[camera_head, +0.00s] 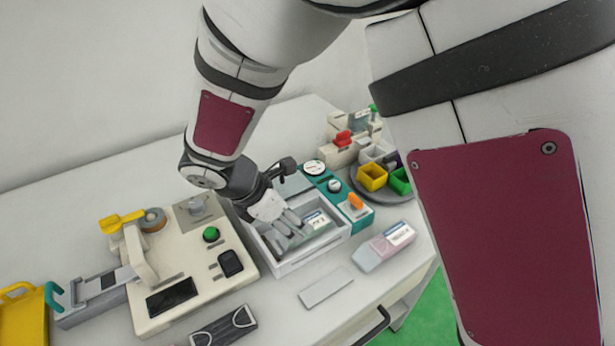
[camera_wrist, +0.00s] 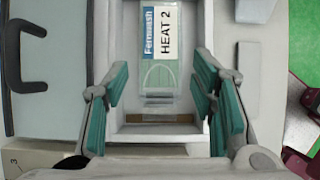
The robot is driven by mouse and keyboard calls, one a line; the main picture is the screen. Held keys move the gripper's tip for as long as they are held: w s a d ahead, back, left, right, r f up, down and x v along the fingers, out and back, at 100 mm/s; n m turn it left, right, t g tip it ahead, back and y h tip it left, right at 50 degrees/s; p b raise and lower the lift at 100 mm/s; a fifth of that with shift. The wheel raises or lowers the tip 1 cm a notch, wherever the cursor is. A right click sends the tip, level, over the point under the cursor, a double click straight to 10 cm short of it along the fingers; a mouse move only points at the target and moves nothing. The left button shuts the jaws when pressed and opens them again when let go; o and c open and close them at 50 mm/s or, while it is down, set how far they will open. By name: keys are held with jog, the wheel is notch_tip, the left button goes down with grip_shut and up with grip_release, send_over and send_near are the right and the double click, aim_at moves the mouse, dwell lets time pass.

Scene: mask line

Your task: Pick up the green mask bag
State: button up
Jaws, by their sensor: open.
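The green mask bag (camera_wrist: 158,76) is a pale green packet with a white label reading "Fernwash HEAT 2". It lies in a white open tray (camera_head: 304,262), and in the head view the bag (camera_head: 318,222) shows just right of my fingers. My gripper (camera_head: 290,232) is over the tray, pointing down into it. In the wrist view my gripper (camera_wrist: 160,98) is open, with teal pads on both sides of the bag's lower part and gaps between. Nothing is held. My fingers hide the left part of the tray in the head view.
A cream machine (camera_head: 190,268) stands close left.

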aim_at(298, 230)
jog(key=x, duration=0.4)
jog(key=shift+a+f, duration=0.1)
jog(key=shift+f, duration=0.1)
jog(key=shift+c, duration=0.3)
jog(key=c, duration=0.6)
jog(key=shift+r, duration=0.15)
